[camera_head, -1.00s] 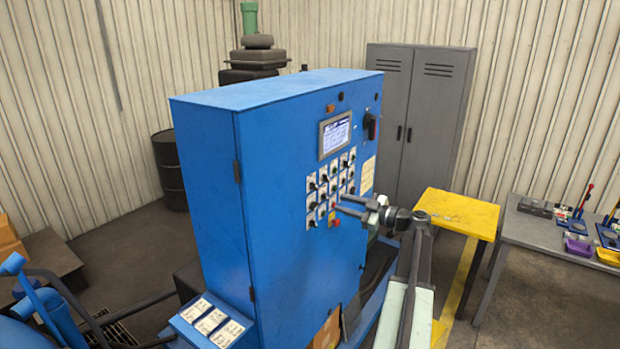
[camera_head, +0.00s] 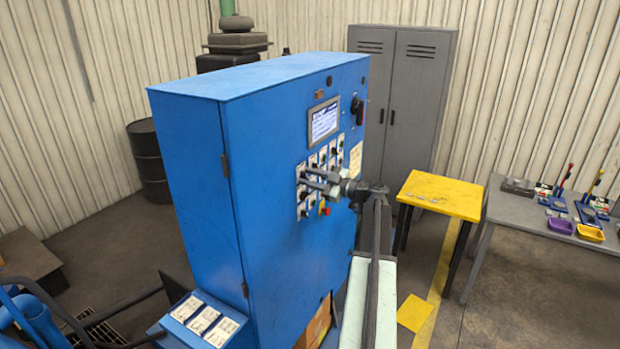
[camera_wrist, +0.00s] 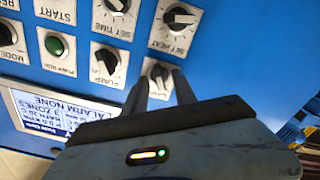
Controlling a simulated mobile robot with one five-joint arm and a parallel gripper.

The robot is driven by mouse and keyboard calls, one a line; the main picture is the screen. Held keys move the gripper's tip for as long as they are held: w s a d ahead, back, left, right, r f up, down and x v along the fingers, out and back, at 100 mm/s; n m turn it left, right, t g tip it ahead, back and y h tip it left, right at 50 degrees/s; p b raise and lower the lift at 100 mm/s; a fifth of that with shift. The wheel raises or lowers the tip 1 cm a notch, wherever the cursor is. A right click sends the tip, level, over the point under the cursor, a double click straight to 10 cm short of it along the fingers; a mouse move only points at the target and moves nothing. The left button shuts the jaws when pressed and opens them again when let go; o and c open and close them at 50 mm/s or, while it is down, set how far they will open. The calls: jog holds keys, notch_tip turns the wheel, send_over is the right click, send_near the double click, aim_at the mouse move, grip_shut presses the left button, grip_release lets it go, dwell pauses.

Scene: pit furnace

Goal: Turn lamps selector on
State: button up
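The blue control cabinet (camera_head: 270,240) carries a grid of selector switches on white plates below a screen. My gripper (camera_head: 308,177) is at this grid, its two fingers pointing at the panel. In the wrist view my gripper (camera_wrist: 161,77) has its fingers apart, with a dark selector knob (camera_wrist: 158,72) between the fingertips. Whether they touch it is unclear.
In the head view, a yellow table (camera_head: 440,194) and a grey bench (camera_head: 525,214) stand to the right, and a grey locker (camera_head: 405,110) stands behind.

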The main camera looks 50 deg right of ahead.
jog(key=shift+w, duration=0.3)
jog(key=shift+s+a, duration=0.1)
grip_shut()
jog(key=shift+m, duration=0.4)
jog(key=m, duration=0.4)
jog(key=shift+m, duration=0.4)
jog(key=m, duration=0.6)
jog(key=shift+d, duration=0.2)
jog(key=shift+m, duration=0.3)
grip_release()
